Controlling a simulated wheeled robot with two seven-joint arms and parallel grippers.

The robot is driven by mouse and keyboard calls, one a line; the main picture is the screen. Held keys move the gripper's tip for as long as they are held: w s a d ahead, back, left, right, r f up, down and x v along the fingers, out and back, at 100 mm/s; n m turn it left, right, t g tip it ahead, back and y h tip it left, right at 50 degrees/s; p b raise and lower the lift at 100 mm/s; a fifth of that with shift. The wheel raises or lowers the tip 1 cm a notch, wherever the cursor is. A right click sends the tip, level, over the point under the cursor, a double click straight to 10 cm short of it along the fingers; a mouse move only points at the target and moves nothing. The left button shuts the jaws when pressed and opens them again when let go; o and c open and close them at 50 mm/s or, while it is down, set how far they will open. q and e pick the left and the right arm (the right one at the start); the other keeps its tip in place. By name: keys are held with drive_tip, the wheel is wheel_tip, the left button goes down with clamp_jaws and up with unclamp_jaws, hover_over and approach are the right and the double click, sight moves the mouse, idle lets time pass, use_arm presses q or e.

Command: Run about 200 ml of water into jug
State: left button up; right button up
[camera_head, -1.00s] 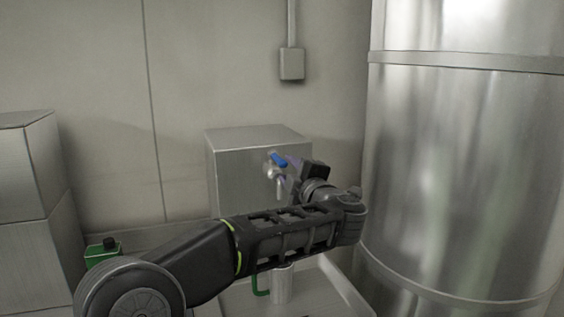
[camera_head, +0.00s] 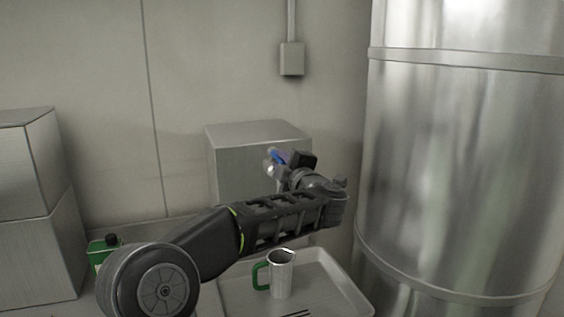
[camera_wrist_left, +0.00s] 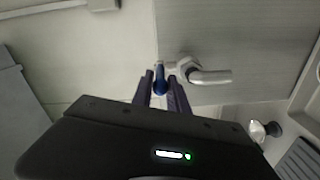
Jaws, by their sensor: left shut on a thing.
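A steel box (camera_head: 240,165) stands against the wall with a tap on its front. The tap's blue lever (camera_head: 274,155) shows just beside my left gripper (camera_head: 281,162). In the left wrist view the fingers (camera_wrist_left: 160,83) are shut on the blue lever (camera_wrist_left: 160,80), beside the metal tap body and spout (camera_wrist_left: 208,77). A metal jug (camera_head: 283,274) with a green handle stands upright in the tray (camera_head: 345,288), below my left forearm. The spout is hidden behind my arm in the head view. I cannot tell whether water runs. My right gripper is not in view.
A large steel tank (camera_head: 465,160) stands close on the right. Stacked steel boxes (camera_head: 35,220) and a green container with a dark cap (camera_head: 103,250) are at the left. A small grey box (camera_head: 291,59) is fixed on the wall above.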

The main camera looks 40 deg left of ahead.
sight(271, 154)
use_arm(q)
clamp_jaws()
idle(0.8)
drive_tip(key=a+m+t+h+b, duration=0.1)
drive_tip(key=h+b, duration=0.1)
drive_tip(key=s+a+m+t+h+b, duration=0.1)
drive_tip(key=m+t+h+b, duration=0.1)
drive_tip(key=s+m+t+h+b, duration=0.1)
drive_tip(key=m+t+h+b, duration=0.1)
drive_tip(key=shift+s+a, duration=0.2)
drive_tip(key=shift+a, duration=0.2)
drive_tip(key=o, duration=0.5)
unclamp_jaws()
drive_tip(key=shift+o, duration=0.2)
